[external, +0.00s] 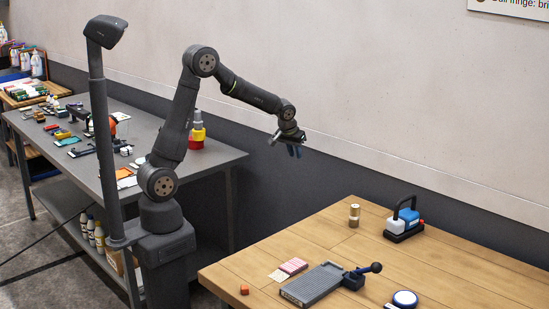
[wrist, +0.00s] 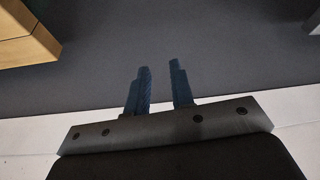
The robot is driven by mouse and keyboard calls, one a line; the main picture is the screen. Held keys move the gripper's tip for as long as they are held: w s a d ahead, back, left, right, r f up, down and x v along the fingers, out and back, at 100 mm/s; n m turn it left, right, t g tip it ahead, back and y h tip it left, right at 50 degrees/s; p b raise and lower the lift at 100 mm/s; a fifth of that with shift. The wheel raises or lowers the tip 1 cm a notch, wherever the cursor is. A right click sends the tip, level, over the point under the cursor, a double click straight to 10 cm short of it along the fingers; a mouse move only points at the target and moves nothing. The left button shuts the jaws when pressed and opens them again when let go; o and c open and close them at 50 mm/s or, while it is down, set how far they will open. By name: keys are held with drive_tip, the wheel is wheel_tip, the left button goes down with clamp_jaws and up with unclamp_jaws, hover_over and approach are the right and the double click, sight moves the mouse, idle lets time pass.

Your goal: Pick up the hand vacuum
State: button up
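My gripper (external: 288,147) is raised in the air in front of the wall, well above and left of the wooden table's back edge. In the wrist view its two blue fingers (wrist: 159,78) are apart with nothing between them, so it is open and empty. A device with a black arched handle, white and blue body, red-orange detail and black base (external: 404,221) stands at the back of the wooden table; it may be the hand vacuum, but I cannot tell for sure. It is right of and below my gripper in the external view, far from the fingers.
A cluttered grey bench (external: 205,150) stands left. The wall (external: 380,80) is close behind.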

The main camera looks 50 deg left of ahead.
wheel_tip(320, 180, up, 11)
drive_tip(key=m+g+h, duration=0.6)
drive_tip(key=m+h, duration=0.1)
drive_tip(key=m, duration=1.5)
hover_over(392, 217)
drive_tip(key=w+a, duration=0.1)
drive_tip(key=a, duration=0.7)
drive_tip(key=x, duration=1.6)
drive_tip(key=shift+w+f, duration=0.35)
drive_tip(key=shift+f, duration=0.1)
drive_tip(key=shift+c, duration=0.4)
clamp_jaws()
